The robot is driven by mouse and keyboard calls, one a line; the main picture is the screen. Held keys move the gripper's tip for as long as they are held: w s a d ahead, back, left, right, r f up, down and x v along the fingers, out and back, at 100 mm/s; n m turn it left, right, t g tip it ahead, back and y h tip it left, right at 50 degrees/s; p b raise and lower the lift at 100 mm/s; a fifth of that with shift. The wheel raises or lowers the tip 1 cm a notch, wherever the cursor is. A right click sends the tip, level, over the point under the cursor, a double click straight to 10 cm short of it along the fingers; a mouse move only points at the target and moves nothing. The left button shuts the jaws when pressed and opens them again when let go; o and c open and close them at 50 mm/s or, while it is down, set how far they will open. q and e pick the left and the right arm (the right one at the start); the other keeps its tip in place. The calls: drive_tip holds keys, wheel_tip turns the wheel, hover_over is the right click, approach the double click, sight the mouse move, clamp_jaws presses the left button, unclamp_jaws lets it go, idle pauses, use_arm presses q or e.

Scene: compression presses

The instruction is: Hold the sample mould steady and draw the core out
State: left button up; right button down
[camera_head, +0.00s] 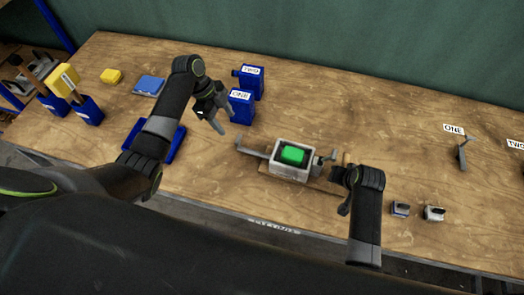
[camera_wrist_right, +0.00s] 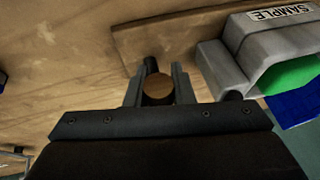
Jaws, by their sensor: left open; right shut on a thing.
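The sample mould (camera_head: 289,173) is a pale grey open box on a wooden board, with a grey bar out to its left. A green block, seemingly the core (camera_head: 292,155), sits inside. In the right wrist view the mould (camera_wrist_right: 268,45) bears a SAMPLE label, and the green (camera_wrist_right: 290,76) shows in its opening. My right gripper (camera_wrist_right: 158,84) is shut on a round, brown-ended peg (camera_wrist_right: 158,91) beside the mould; how the peg joins the mould is unclear. My left gripper (camera_head: 221,118) is open and empty, up and left of the mould, near the blue boxes.
Blue boxes marked ONE (camera_head: 241,107) and TWO (camera_head: 250,82) stand behind the left gripper. A blue tray (camera_head: 172,149) is partly behind my left arm. Two small grey blocks (camera_head: 400,209) (camera_head: 433,213) lie right of my right arm. The table behind the mould is clear.

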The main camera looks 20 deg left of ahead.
use_arm(q)
drive_tip(key=shift+v, duration=0.95)
use_arm(e)
drive_tip(key=c, duration=1.2)
unclamp_jaws()
drive_tip(key=shift+o, duration=0.2)
drive_tip(key=shift+r, duration=0.1)
